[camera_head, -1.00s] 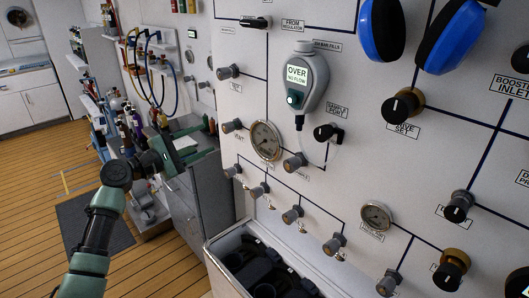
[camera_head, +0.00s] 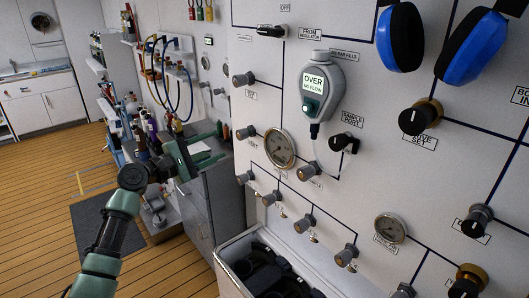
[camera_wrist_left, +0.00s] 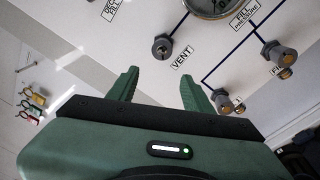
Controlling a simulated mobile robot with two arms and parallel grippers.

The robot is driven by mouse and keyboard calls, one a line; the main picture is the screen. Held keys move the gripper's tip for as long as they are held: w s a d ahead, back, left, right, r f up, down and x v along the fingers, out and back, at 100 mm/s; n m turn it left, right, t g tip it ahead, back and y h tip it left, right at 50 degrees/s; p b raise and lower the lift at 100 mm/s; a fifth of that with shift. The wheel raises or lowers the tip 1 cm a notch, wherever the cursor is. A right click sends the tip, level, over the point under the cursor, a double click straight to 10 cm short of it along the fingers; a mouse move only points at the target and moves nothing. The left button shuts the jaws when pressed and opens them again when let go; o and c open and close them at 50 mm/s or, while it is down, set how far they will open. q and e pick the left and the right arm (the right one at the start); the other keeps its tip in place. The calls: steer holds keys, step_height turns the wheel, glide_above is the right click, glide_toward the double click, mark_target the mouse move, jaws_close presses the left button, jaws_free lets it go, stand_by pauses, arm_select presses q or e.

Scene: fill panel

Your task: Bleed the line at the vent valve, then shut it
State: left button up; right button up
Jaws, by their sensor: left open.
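The vent valve (camera_head: 246,132) is a grey knob on a short stem at the left of the white panel, with a VENT label beside it. In the left wrist view the vent valve (camera_wrist_left: 162,47) is beyond the fingertips, roughly in line with the gap between them. My left gripper (camera_head: 217,146) is green, open and empty, just left of the valve in the head view. Both fingers of the left gripper (camera_wrist_left: 160,77) show in the wrist view, apart from the knob. A round gauge (camera_head: 281,148) is right of the valve. My right gripper is out of view.
More valve knobs (camera_head: 304,223) line the panel below. A hanging analyzer (camera_head: 322,87) shows OVER, NO FLOW. Blue ear defenders (camera_head: 399,38) hang at upper right. An open white bin (camera_head: 229,272) with dark items stands below. Wooden floor (camera_head: 40,190) is clear at left.

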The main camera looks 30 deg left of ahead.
mark_target(239, 136)
arm_select(q)
steer(key=w+a+m+t+y+b, duration=0.1)
steer(key=a+m+t+y+b, duration=0.2)
steer(key=a+y, duration=0.85)
steer(key=d+f+m+h+b, duration=0.1)
steer(key=d+f+m+h, duration=0.1)
steer(key=d+m+h, duration=1.6)
steer(key=w+a+r+m+y, duration=0.1)
steer(key=w+r+m+y+p, duration=0.1)
steer(key=w, duration=0.1)
steer(key=w+a+r+m+y+p, duration=0.1)
steer(key=shift+w+a+m+t+y, duration=0.25)
steer(key=shift+w+a+m+t, duration=0.05)
steer(key=shift+w+a, duration=0.1)
steer(key=shift+w+d+r, duration=0.1)
steer(key=shift+w+d, duration=0.15)
steer(key=shift+w, duration=0.2)
